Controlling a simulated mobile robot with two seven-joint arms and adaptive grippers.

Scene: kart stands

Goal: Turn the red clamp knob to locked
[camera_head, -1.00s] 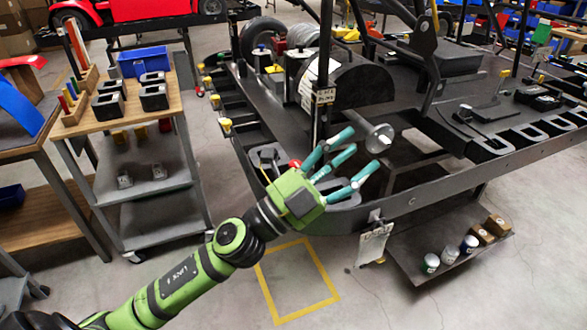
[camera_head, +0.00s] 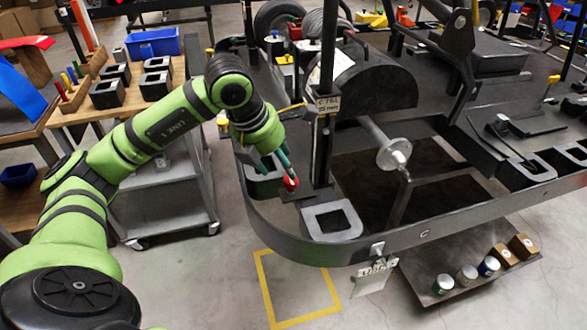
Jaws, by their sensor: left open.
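The red clamp knob (camera_head: 291,184) is a small red piece low beside a black upright post (camera_head: 323,120) at the near left end of the dark kart stand. My left gripper (camera_head: 284,168) hangs over it from the left, with its teal fingers pointing down. The fingers are open and their tips are right at the knob. They hide part of it, and I cannot tell whether they touch it. The knob's markings are too small to read. My right gripper is not in view.
The stand's curved rim (camera_head: 300,252) runs below the knob, with a grey open socket (camera_head: 332,221) just to its right. A small label (camera_head: 328,104) is on the post. A cart (camera_head: 172,190) stands left, behind my arm. Yellow floor markings (camera_head: 275,322) lie in front.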

